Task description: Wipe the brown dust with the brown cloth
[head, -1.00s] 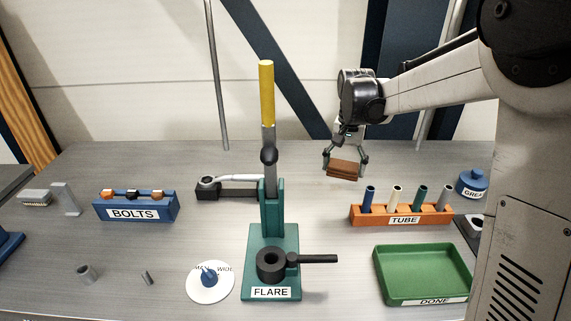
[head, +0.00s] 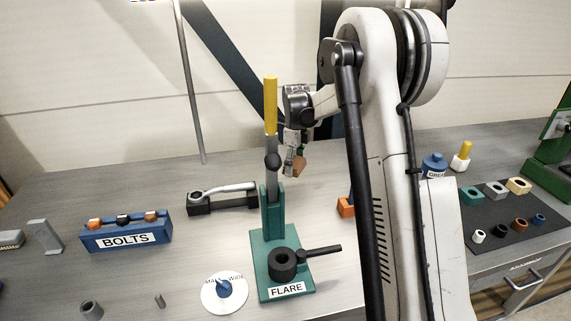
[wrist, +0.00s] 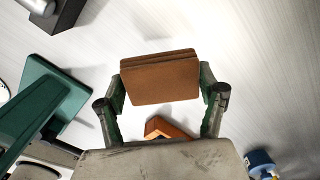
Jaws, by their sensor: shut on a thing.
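The brown cloth (wrist: 160,78), a folded block, is held between the two fingers of my gripper (wrist: 162,88) in the wrist view. In the head view my gripper (head: 294,160) is behind and just right of the yellow-handled flare press, with the cloth (head: 300,165) partly hidden by a finger. The cloth appears to be above the bench, but its exact height is unclear. I cannot make out any brown dust in either view.
The green flare press (head: 272,215) stands close left of my gripper; it also shows in the wrist view (wrist: 35,105). A grey-handled tool (head: 222,198) lies left of it. An orange tube rack (head: 346,207) is mostly behind my arm. A blue grease pot (head: 434,166) stands right.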

